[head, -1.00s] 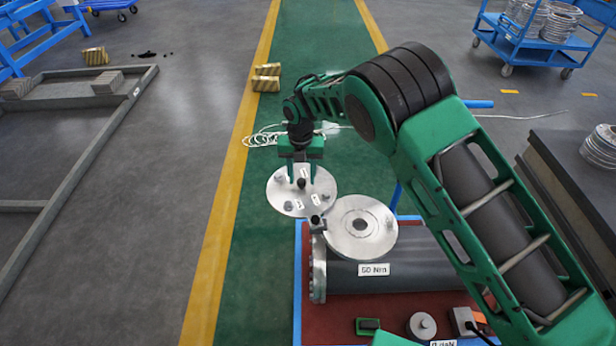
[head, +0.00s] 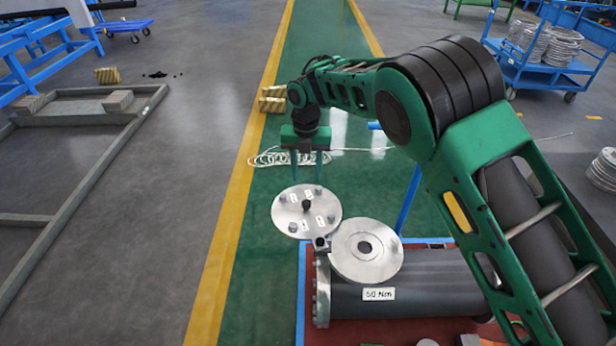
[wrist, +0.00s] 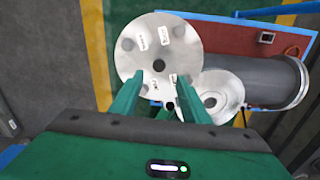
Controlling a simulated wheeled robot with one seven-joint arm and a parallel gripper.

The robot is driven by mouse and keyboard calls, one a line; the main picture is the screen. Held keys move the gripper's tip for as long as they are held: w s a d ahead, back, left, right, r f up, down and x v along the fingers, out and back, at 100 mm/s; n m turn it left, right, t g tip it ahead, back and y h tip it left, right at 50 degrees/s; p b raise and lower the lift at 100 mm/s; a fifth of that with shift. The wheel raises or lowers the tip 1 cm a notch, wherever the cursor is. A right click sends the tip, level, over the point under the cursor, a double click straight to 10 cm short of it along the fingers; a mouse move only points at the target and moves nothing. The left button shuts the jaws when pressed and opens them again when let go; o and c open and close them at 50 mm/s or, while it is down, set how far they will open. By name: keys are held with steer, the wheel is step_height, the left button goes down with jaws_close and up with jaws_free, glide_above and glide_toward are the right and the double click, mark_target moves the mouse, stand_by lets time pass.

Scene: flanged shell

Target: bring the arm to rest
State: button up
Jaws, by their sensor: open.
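My gripper (head: 306,160) is green and open, with its two fingers pointing down and nothing between them. In the head view it hangs above and just behind a round steel cover disc (head: 318,222) that has bolts, small white labels and a dark knob in its middle. In the wrist view the two fingers (wrist: 170,84) reach over the near edge of this disc (wrist: 150,52). My arm is bent, its elbow high at the right.
A second steel ring, the flange (head: 345,262), sits beside the disc above a grey cylindrical shell (head: 440,275) labelled 50 Nm. A red bench top (head: 420,332) lies underneath. White cable (head: 280,158) lies on the green walkway. A blue cart (head: 545,55) stands at the far right.

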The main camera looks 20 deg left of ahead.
stand_by(0.3)
